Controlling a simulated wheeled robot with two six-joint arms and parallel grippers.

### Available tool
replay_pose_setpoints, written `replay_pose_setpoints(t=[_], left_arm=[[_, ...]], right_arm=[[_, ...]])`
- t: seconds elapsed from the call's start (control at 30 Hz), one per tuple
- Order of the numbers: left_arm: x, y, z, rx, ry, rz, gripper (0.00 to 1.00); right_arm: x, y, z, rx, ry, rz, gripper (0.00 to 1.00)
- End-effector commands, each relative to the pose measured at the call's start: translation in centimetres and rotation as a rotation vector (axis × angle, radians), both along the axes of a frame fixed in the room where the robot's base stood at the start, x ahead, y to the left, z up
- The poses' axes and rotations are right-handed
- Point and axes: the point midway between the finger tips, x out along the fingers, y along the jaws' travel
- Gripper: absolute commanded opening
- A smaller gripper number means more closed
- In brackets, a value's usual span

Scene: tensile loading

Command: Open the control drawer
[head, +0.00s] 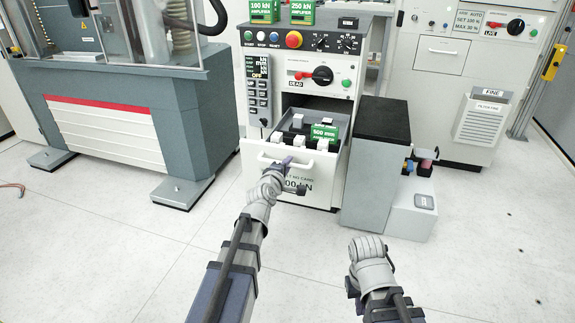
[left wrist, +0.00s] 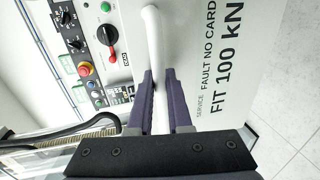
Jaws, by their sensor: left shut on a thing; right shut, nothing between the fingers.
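The control drawer (head: 262,153) stands pulled out from the lower part of the grey control cabinet (head: 343,62) in the head view. Several small items, among them a green labelled block (head: 324,132), sit in it. Its white bar handle (left wrist: 152,40) crosses the left wrist view from the top, in front of the white drawer front (left wrist: 205,65) with "FIT 100 kN" lettering. My left gripper (head: 285,163) is at the drawer front; its purple fingers (left wrist: 160,92) are shut on the handle, one on each side. My right gripper (head: 367,248) is shut and empty, low over the floor, away from the drawer.
A black-topped grey pedestal (head: 383,118) stands right beside the drawer, with a low white step holding small coloured items. A large grey machine (head: 120,115) with a foot (head: 182,192) stands to the left. The pale floor (head: 480,240) at front right is clear.

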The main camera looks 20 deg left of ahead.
Motion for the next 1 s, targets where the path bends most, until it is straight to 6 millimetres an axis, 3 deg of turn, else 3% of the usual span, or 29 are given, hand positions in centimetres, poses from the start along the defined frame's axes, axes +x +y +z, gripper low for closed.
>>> replay_pose_setpoints(t=[0.27,0.3,0.53,0.83,1.0], left_arm=[[0.0,0.0,0.0,0.000,0.000,-0.001,0.00],[0.0,0.0,0.0,0.000,0.000,-0.001,0.21],[0.0,0.0,0.0,0.000,0.000,0.000,0.46],[-0.1,0.0,0.0,0.000,-0.001,0.000,0.47],[-1.4,0.0,0.3,-0.001,-0.001,0.001,0.47]], right_arm=[[0.0,0.0,0.0,0.000,0.000,0.000,0.00],[0.0,0.0,0.0,0.000,0.000,0.000,0.00],[0.0,0.0,0.0,0.000,0.000,0.000,0.00],[0.0,0.0,0.0,0.000,0.000,0.000,0.00],[0.0,0.0,0.3,0.000,0.000,0.000,0.00]])
